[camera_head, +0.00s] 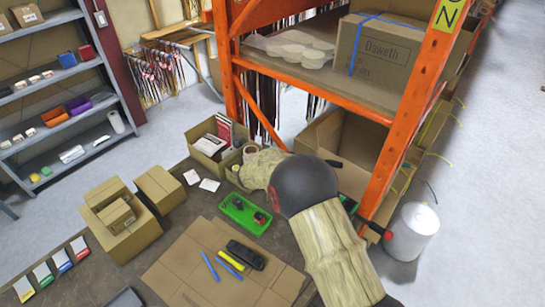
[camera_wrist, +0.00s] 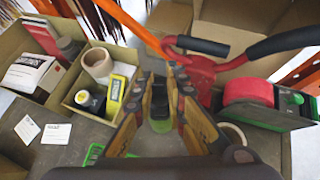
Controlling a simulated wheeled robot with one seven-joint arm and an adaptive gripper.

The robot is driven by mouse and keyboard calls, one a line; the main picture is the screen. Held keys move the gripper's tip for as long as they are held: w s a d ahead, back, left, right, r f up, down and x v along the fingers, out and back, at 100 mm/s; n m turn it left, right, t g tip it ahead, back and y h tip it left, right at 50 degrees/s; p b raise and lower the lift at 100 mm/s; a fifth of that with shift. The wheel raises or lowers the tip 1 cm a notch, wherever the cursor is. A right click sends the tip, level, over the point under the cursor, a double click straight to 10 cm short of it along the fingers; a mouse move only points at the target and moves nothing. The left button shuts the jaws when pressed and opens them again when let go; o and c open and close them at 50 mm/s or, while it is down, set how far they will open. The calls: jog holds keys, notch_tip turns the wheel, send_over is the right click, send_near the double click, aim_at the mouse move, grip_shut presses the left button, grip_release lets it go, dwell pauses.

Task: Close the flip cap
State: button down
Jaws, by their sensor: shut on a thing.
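My gripper (camera_wrist: 161,85) shows in the wrist view, its two fingers pointing away over the work table. It is shut on a narrow dark grey and green thing (camera_wrist: 160,112) low between the fingers; its shape is mostly hidden. I cannot make out a flip cap for certain.
A red tape dispenser (camera_wrist: 202,72) with black handles is close behind and right of the fingers. A tape roll (camera_wrist: 97,64) is in the cardboard box. In the head view a green tray (camera_head: 243,214), a flat cardboard sheet (camera_head: 190,262) and an orange rack (camera_head: 398,125) surround the arm.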

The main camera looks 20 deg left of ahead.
jog(key=shift+w+r+g+p, duration=0.25)
jog(key=shift+g+p, duration=0.3)
jog(key=shift+p, duration=1.5)
jog(key=shift+w+r+g+p, duration=0.15)
jog(key=shift+w+g+p, duration=0.3)
jog(key=shift+p, duration=1.6)
jog(key=g+p, duration=0.1)
jog(key=p, duration=0.2)
jog(key=g+p, duration=0.1)
jog(key=p, duration=0.2)
jog(key=shift+w+f, duration=0.35)
jog(key=shift+w, duration=0.05)
jog(key=shift+w+f+g+p, duration=0.25)
jog(key=shift+g+p, duration=0.15)
jog(key=shift+g, duration=0.2)
jog(key=shift+w+f+g+p, duration=0.25)
jog(key=shift+g+p, duration=0.1)
jog(key=shift+g, duration=0.25)
jog(key=shift+d, duration=0.1)
jog(key=c, duration=1.8)
grip_release()
jog(key=shift+c, duration=0.2)
jog(key=v, duration=1.2)
